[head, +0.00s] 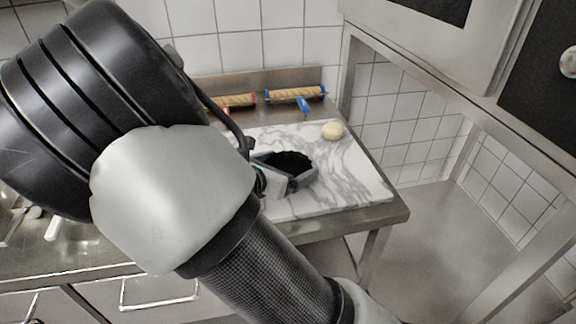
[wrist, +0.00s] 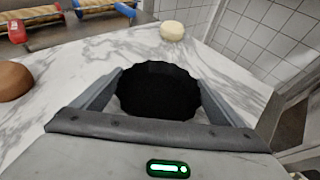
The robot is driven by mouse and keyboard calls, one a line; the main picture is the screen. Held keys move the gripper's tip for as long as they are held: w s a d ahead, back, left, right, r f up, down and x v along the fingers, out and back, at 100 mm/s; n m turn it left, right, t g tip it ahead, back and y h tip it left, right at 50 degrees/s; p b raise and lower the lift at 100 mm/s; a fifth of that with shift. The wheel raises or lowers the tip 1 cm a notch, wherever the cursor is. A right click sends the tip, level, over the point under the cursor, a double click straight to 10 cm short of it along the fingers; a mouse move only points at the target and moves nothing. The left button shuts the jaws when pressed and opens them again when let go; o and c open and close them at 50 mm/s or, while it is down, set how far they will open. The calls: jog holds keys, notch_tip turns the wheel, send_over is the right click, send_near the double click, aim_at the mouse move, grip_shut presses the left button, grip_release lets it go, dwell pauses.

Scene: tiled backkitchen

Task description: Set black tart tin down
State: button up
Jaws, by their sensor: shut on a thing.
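The black tart tin (wrist: 158,90) is round and dark with a fluted edge. In the wrist view it sits between the two fingers of my gripper (wrist: 160,92), which is shut on it. In the head view the tin (head: 287,163) and my gripper (head: 290,170) are over the white marble slab (head: 345,190). I cannot tell whether the tin touches the slab. My arm hides part of the gripper and the left part of the slab in the head view.
A pale dough ball (head: 332,130) sits on the slab's back right. Rolling pins with blue (head: 295,94) and red (head: 238,100) ends lie behind the slab. A brown round thing (wrist: 13,80) is at the left in the wrist view. The slab's right side is clear.

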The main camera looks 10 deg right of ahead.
jog(key=shift+f, duration=0.15)
jog(key=o, duration=0.8)
